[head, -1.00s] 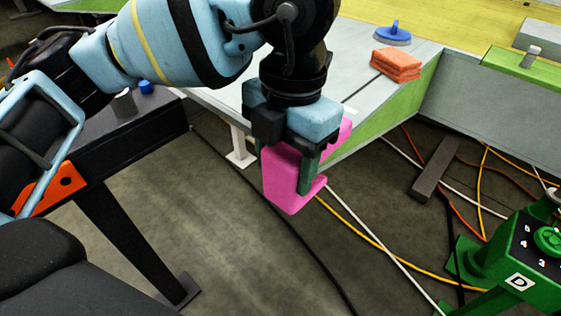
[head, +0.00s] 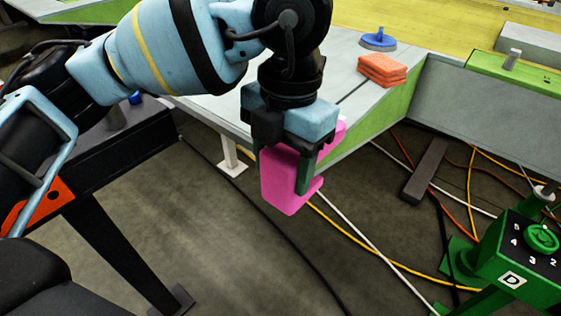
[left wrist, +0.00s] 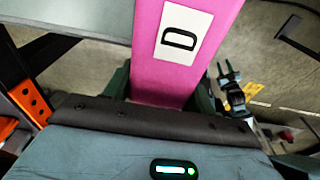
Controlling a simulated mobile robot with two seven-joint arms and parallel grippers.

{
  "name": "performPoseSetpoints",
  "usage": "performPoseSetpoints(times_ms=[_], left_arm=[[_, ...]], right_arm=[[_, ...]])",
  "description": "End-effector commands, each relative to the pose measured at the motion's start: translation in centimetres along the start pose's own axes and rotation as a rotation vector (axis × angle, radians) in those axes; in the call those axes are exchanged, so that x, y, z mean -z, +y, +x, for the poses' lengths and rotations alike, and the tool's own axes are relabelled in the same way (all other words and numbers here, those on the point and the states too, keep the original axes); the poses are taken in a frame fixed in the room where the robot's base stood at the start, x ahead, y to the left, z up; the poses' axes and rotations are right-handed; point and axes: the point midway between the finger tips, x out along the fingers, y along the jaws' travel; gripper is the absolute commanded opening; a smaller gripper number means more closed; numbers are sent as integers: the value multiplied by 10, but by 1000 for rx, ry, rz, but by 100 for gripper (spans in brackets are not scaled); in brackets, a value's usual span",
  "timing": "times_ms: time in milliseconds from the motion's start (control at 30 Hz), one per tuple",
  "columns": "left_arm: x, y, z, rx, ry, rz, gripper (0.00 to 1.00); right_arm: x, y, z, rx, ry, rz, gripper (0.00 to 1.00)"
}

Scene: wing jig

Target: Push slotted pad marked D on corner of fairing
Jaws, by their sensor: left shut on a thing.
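The pink slotted pad (head: 280,182) is in my left gripper (head: 305,170), which is shut on it. In the left wrist view, the pad (left wrist: 176,70) shows a white label with a black D. The grey fairing (head: 215,108) with a green side face (head: 385,120) slopes down to its near corner, which my gripper hides. The pad is at that corner, its lower part hanging below the panel and a bit of pink showing right of the jaws. I cannot tell whether its slot is around the edge.
Orange pads (head: 382,70) and a blue round-based tool (head: 379,40) lie on the fairing. A green stand (head: 520,262) with a numbered dial and a D label is at lower right. Cables (head: 350,235) cross the floor. A dark bench (head: 105,150) stands at left.

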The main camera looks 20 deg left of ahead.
Motion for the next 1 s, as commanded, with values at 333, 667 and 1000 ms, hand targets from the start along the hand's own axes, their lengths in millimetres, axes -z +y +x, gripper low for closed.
performPoseSetpoints(times_ms=[333, 667, 1000], left_arm=[[-1, 0, -1, 2, -6, -3, 81], [-2, 0, -9, 2, -7, -4, 81], [-1, 0, -62, 1, -8, -4, 81]], right_arm=[[0, 0, 0, 0, -1, 0, 36], [0, 0, 0, 0, -1, 0, 36], [4, 0, -2, -1, 5, -1, 36]])
